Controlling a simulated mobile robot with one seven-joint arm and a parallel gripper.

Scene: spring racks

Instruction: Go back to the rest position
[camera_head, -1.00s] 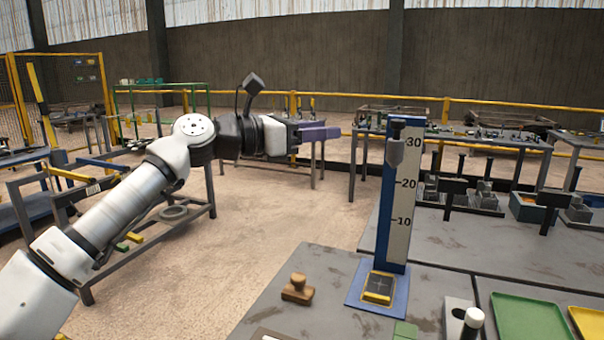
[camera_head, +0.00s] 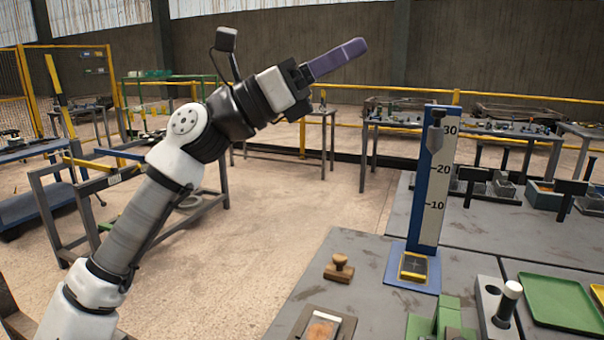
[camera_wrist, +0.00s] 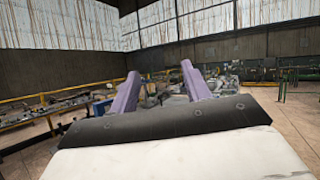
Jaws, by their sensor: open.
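My gripper (camera_head: 338,59) is raised in the air in the head view, left of the workbench and well above the floor. Its purple fingers point up and to the right. In the wrist view the two purple fingers (camera_wrist: 158,88) stand apart with nothing between them. My gripper touches nothing.
The grey workbench (camera_head: 345,262) at lower right carries a blue height gauge (camera_head: 433,180), a wooden stamp (camera_head: 340,268) and a green tray (camera_head: 560,303). A metal frame rack (camera_head: 62,225) stands behind my arm. A yellow rail (camera_head: 400,91) runs along the back. Floor between is clear.

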